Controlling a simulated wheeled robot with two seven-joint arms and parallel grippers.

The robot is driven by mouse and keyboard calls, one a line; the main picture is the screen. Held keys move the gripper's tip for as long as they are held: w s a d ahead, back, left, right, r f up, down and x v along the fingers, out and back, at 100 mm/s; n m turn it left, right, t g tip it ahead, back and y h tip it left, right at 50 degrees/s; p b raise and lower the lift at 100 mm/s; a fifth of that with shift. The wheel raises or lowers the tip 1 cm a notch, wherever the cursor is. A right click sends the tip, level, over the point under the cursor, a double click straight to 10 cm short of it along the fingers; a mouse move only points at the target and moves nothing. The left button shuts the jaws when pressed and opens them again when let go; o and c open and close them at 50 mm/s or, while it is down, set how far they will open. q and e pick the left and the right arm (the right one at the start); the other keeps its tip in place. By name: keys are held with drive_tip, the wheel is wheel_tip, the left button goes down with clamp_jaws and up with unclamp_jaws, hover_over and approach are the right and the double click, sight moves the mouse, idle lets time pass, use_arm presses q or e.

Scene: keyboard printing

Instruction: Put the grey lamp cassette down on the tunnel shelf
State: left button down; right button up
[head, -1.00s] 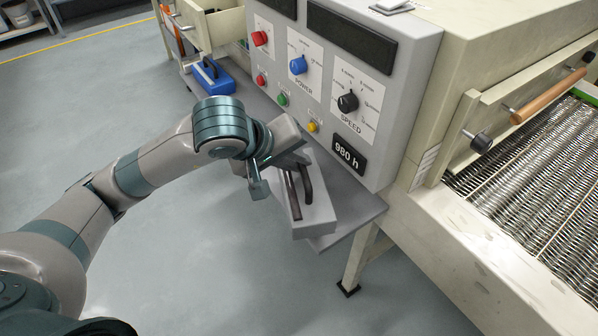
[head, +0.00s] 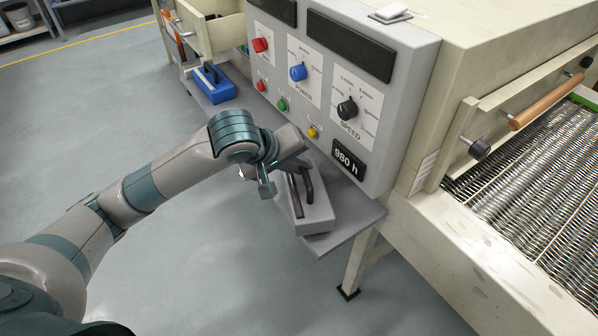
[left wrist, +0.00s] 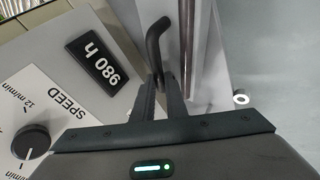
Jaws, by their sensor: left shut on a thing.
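The grey lamp cassette (head: 318,218) is a box with a dark handle (head: 308,184) on top. It is at the near end of the grey tunnel shelf (head: 358,212), below the control panel. Whether its underside touches the shelf cannot be told for certain. My left gripper (head: 303,172) is at the cassette's top, shut on the handle. In the left wrist view the two fingers (left wrist: 166,100) close on the dark handle (left wrist: 158,45), with the cassette's pale top (left wrist: 205,45) beyond. My right gripper is not in view.
A blue cassette (head: 214,84) stands at the shelf's far end. The control panel (head: 340,90) with knobs and a "980 h" display (head: 348,160) rises right behind the shelf. The wire conveyor belt (head: 530,165) is at right. Open floor (head: 200,260) lies to the left.

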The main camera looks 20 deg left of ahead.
use_arm(q)
drive_tip(key=shift+f, duration=1.25)
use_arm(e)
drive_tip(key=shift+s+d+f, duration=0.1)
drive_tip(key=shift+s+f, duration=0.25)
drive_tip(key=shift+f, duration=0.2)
use_arm(q)
drive_tip(key=shift+f, duration=0.1)
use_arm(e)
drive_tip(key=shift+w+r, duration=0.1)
use_arm(q)
drive_tip(key=c, duration=1.8)
unclamp_jaws()
drive_tip(key=shift+f, duration=0.1)
drive_tip(key=shift+o, duration=0.2)
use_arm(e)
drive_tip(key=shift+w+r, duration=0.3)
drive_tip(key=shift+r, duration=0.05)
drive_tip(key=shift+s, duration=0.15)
